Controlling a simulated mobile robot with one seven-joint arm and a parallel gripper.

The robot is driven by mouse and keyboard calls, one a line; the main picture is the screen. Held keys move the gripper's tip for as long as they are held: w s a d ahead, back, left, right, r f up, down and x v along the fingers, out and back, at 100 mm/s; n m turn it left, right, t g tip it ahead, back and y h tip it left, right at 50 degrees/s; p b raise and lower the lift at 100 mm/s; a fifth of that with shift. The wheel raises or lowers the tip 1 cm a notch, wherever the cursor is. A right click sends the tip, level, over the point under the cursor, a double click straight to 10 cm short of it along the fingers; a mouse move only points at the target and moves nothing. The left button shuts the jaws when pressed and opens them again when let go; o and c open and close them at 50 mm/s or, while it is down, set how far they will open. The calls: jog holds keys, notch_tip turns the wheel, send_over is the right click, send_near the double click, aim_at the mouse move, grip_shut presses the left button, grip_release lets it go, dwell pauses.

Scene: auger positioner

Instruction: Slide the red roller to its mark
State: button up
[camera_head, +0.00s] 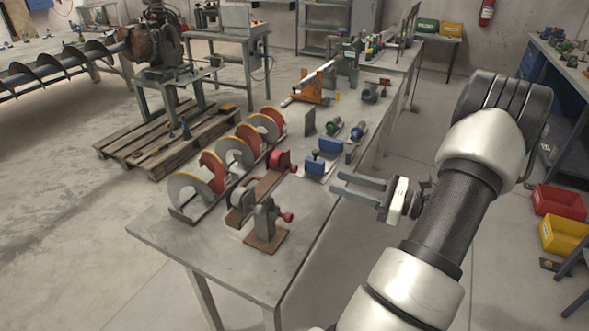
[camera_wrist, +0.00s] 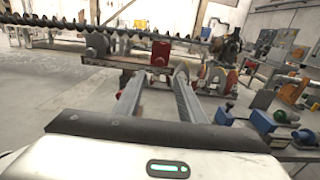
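The red roller (camera_head: 281,160) sits at the far end of a brown rail (camera_head: 268,184) on the grey workbench, with a red knob on its right side. It also shows in the wrist view (camera_wrist: 161,48), ahead of and above the fingers. My gripper (camera_head: 338,186) is open and empty, off the bench's right edge and apart from the roller. Its two fingers (camera_wrist: 160,85) point toward the rail in the wrist view. A grey roller stand (camera_head: 264,221) with a red knob stands at the near end. I cannot make out a mark.
An auger (camera_head: 233,156) with red and grey flights lies left of the rail. Blue blocks (camera_head: 317,162) and small green and blue cylinders stand beyond the roller, near the bench's right edge. The near left bench top (camera_head: 200,240) is bare.

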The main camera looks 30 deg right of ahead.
aim_at(296, 169)
jog(key=x, duration=1.4)
jog(key=shift+w+a+b, duration=0.15)
jog(key=shift+b, duration=0.15)
grip_shut()
